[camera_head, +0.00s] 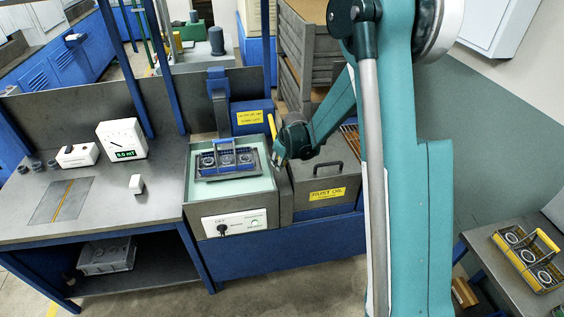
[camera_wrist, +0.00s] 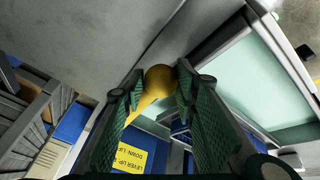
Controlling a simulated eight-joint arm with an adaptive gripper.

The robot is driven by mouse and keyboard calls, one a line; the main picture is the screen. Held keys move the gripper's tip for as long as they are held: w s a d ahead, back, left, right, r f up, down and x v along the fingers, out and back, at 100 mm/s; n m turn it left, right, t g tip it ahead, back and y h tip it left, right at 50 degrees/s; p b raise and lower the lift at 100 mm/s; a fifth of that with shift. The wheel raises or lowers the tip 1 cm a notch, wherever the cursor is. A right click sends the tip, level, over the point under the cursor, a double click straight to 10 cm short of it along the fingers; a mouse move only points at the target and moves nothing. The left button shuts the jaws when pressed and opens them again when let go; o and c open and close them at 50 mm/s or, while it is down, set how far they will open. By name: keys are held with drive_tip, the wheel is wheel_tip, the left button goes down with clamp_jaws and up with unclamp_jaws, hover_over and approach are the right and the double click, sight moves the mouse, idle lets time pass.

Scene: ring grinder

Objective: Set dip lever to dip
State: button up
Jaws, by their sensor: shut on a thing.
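The yellow rod runs down from the knob in that view. A blue basket (camera_head: 199,177) with several rings stands at the open tank (camera_head: 262,186) with pale green liquid. A yellow sign (camera_head: 250,117) about the lever is behind the tank; its small text is only partly readable.
A rust oil box (camera_head: 322,168) with a handle adjoins the tank at the right. A control panel (camera_head: 234,224) is on the tank's front. A white gauge (camera_head: 122,139) and small items stand on the left bench. Another ring basket (camera_head: 518,253) rests on the right table.

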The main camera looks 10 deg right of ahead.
wheel_tip(320, 180, up, 12)
drive_tip(key=w+g+p, duration=0.1)
drive_tip(key=g+p, duration=0.1)
drive_tip(key=g, duration=0.2)
drive_tip(key=shift+d+r+p, duration=0.25)
drive_tip(key=shift+d+p, duration=0.05)
drive_tip(key=shift+d, duration=0.15)
drive_tip(key=shift+o, duration=0.4)
drive_tip(key=w+r+p, duration=0.1)
drive_tip(key=w+r, duration=0.5)
drive_tip(key=r, duration=0.7)
drive_tip(key=shift+w+p, duration=0.15)
drive_tip(key=shift+p, duration=0.2)
drive_tip(key=shift+o, duration=0.8)
drive_tip(key=shift+w+r, duration=0.35)
drive_tip(key=shift+w, duration=0.05)
drive_tip(key=o, duration=1.2)
drive_tip(key=shift+w+d+f, duration=0.15)
drive_tip(key=shift+w+d, duration=0.05)
drive_tip(key=shift+s+a, duration=0.2)
drive_tip(key=shift+a, duration=0.1)
drive_tip(key=shift+r, duration=0.2)
